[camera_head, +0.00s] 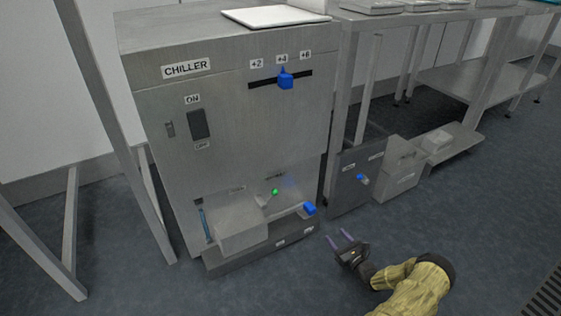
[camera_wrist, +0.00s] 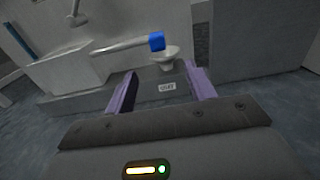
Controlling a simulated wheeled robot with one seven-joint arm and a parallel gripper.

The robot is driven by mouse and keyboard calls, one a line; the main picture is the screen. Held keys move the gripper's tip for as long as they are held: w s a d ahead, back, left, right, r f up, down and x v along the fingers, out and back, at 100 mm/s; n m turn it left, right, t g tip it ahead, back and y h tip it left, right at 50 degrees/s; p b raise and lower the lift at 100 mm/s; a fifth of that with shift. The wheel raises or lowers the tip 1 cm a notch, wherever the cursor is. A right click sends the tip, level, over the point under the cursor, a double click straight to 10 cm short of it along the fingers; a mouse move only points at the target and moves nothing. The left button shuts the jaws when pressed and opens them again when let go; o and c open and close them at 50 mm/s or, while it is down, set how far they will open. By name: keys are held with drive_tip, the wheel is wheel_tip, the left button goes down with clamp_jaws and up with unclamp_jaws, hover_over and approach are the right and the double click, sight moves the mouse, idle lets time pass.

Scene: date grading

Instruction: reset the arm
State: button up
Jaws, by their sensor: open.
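My gripper (camera_head: 345,241) is low over the floor at the front right of the chiller (camera_head: 225,120), at the end of my yellow-sleeved arm. Its two purple fingers also show in the wrist view (camera_wrist: 160,92), apart with nothing between them. Beyond the fingertips in the wrist view is a lever with a blue end (camera_wrist: 156,42) above a small round bowl-like part (camera_wrist: 167,58). The same blue end (camera_head: 309,208) shows at the chiller's lower right in the head view. I cannot tell the exact gap, but the fingers look clear of it.
The chiller has a blue slider (camera_head: 286,80) near +4, a dark rocker switch (camera_head: 198,124) and a green light (camera_head: 275,191). A grey cabinet (camera_head: 350,185) with a blue knob stands to its right, under steel tables (camera_head: 480,60). Open floor (camera_head: 480,250) lies at the right.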

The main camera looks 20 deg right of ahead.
drive_tip(key=w+a+r+n+g+y+p, duration=0.35)
drive_tip(key=a+r+n+g+y, duration=0.25)
drive_tip(key=a+r+n+y, duration=0.4)
drive_tip(key=s+a+r+n+g+h+p, duration=0.2)
drive_tip(key=s+a+r+n+g, duration=0.15)
drive_tip(key=a+r+n, duration=0.35)
drive_tip(key=s+a+r+n+g+h+p, duration=0.2)
drive_tip(key=s+a+r+n+g, duration=0.25)
drive_tip(key=r, duration=0.45)
drive_tip(key=s+a+r+n+g+h+p, duration=0.2)
drive_tip(key=a+r+n+g, duration=0.2)
drive_tip(key=a+r, duration=0.4)
drive_tip(key=s+a+r+n+t+h+p, duration=0.1)
drive_tip(key=s+a+r+n+h+p, duration=0.15)
drive_tip(key=s+r+n, duration=0.4)
drive_tip(key=s+a+r+n+t+h+p, duration=0.2)
drive_tip(key=s+r+n+h, duration=0.1)
drive_tip(key=r, duration=0.6)
wheel_tip(320, 180, up, 38)
drive_tip(key=p, duration=3.7)
drive_tip(key=shift+r+p, duration=0.2)
drive_tip(key=shift+p, duration=0.1)
drive_tip(key=shift+s+d, duration=0.1)
